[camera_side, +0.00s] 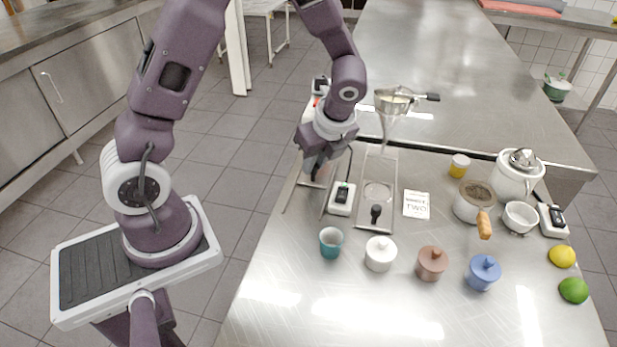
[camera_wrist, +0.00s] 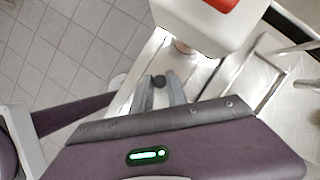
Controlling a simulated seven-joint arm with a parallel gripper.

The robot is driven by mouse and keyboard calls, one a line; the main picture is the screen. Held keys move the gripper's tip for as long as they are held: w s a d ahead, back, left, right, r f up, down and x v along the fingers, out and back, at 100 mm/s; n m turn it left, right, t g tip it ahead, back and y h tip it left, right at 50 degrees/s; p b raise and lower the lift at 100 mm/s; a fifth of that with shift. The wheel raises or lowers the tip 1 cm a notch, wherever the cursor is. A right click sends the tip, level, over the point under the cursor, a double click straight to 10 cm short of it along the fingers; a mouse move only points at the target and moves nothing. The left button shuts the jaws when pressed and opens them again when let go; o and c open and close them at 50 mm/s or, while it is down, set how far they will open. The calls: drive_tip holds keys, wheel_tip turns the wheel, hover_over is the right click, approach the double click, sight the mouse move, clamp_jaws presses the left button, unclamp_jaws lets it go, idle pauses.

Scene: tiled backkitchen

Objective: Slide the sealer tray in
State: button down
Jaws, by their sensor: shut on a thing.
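The sealer (camera_wrist: 195,25), a white body with a red top, stands at the top of the wrist view. In the side view my arm mostly hides it, leaving a little red and white behind the wrist. My gripper (camera_wrist: 160,86) is shut on a small dark knob (camera_wrist: 159,80) in front of the sealer. The knob appears to be the sealer tray's handle. Pale metal (camera_wrist: 201,72) shows beside the fingers; I cannot tell how far the tray is in. In the side view my gripper (camera_side: 311,170) is low at the bench's left edge, and it hides the knob.
Right of my gripper are a white switch box (camera_side: 342,198) with a cable and a metal stand (camera_side: 366,222) with a funnel (camera_side: 390,103) and black knob. A teal cup (camera_side: 331,242) and several lidded pots stand nearer the front.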

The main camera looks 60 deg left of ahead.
drive_tip(key=shift+w+a, duration=0.25)
drive_tip(key=shift+w, duration=0.1)
drive_tip(key=c, duration=1.3)
unclamp_jaws()
drive_tip(key=v, duration=0.7)
drive_tip(key=shift+r, duration=0.1)
